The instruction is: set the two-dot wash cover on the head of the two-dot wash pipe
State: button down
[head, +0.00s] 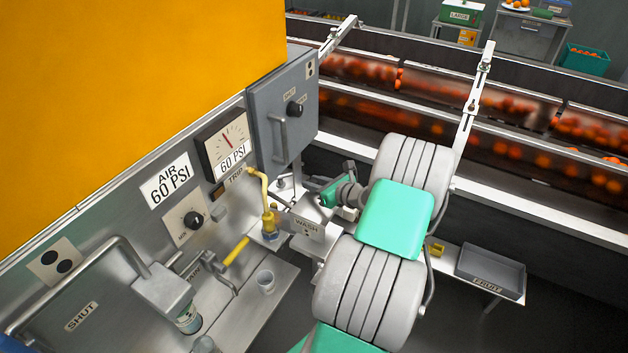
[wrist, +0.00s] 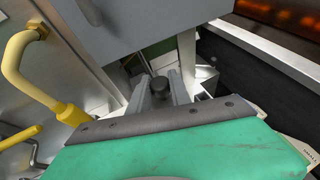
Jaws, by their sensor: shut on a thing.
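My gripper (wrist: 161,92) points away from the wrist camera, its two grey fingers shut on a dark round knob (wrist: 160,84). In the head view a steel box-like piece marked WASH with dots (head: 307,229) sits just below and left of my wrist's end, by the steel panel. It looks like the wash cover, with the knob on it, but the hold is partly hidden. I cannot make out the head of the wash pipe; it may be hidden under or behind this piece. I cannot tell whether the cover touches it.
A yellow pipe (head: 268,215) stands close left of the cover. A grey cabinet (head: 283,110) hangs just above and behind. A steel pipe head (head: 165,292) is at lower left. A grey tray (head: 490,270) lies right.

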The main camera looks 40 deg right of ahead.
aim_at(314, 196)
jog(key=shift+f+b, duration=1.4)
jog(key=shift+f, duration=1.8)
jog(key=c, duration=1.1)
grip_release()
jog(key=shift+f, duration=0.1)
jog(key=v, duration=0.8)
jog(key=shift+w, duration=0.1)
